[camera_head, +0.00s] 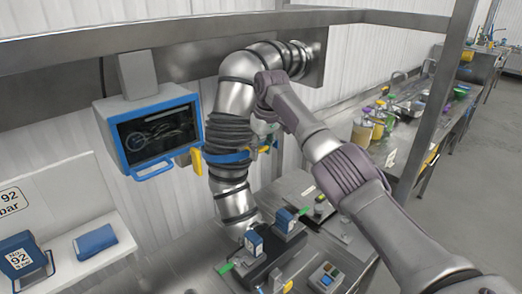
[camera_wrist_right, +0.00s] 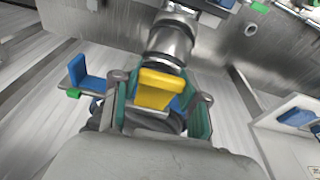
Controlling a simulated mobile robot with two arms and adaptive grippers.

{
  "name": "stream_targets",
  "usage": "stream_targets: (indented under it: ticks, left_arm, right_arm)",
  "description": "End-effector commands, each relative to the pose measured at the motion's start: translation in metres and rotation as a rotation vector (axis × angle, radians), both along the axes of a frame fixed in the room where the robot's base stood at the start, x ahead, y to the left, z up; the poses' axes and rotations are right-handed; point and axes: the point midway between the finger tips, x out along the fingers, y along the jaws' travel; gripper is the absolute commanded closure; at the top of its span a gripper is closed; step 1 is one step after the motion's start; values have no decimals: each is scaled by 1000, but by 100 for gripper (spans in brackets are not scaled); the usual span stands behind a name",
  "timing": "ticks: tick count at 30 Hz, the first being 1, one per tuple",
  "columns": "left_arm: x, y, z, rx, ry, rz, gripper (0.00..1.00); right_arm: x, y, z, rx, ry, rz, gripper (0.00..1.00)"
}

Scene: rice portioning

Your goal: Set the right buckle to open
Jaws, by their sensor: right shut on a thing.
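A ringed metal pipe (camera_head: 236,97) bends down from the frame, with dark ribbed bellows (camera_head: 230,130) and a blue band (camera_head: 226,158) around it. The right buckle (camera_head: 266,149) shows as a small yellow part on the band's right side. Another yellow buckle (camera_head: 196,161) stands out from the band's left side. My right gripper (camera_head: 266,129) is at the right buckle. In the right wrist view, the yellow buckle lever (camera_wrist_right: 160,88) is between its two teal-padded fingers, and the gripper is shut on it. The band and latch behind the lever are partly hidden. My left gripper is not in view.
A blue-framed screen (camera_head: 158,132) hangs left of the pipe. Below the pipe is a grey bench with blue and green fixtures (camera_head: 285,220). A steel frame post (camera_head: 432,100) stands right of my arm. A white shelf (camera_head: 85,215) is at left.

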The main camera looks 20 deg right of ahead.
Motion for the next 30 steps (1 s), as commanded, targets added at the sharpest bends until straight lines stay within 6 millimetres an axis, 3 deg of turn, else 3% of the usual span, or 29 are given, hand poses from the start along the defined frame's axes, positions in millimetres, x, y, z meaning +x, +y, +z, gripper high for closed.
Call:
stream_targets:
  ticks: [11, 12, 17, 26, 30]
  left_arm:
    - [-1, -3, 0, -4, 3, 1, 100]
    - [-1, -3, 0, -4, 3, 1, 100]
    - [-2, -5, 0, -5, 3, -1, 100]
    - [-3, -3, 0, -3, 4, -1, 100]
    - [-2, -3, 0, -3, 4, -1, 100]
  right_arm:
    - [0, 0, 0, -1, 3, 1, 100]
    - [0, 0, 0, -1, 3, 1, 54]
    - [0, 0, 0, -1, 3, 1, 29]
    - [0, 0, 1, -1, 3, 1, 29]
    - [-1, -1, 12, 0, 1, 0, 29]
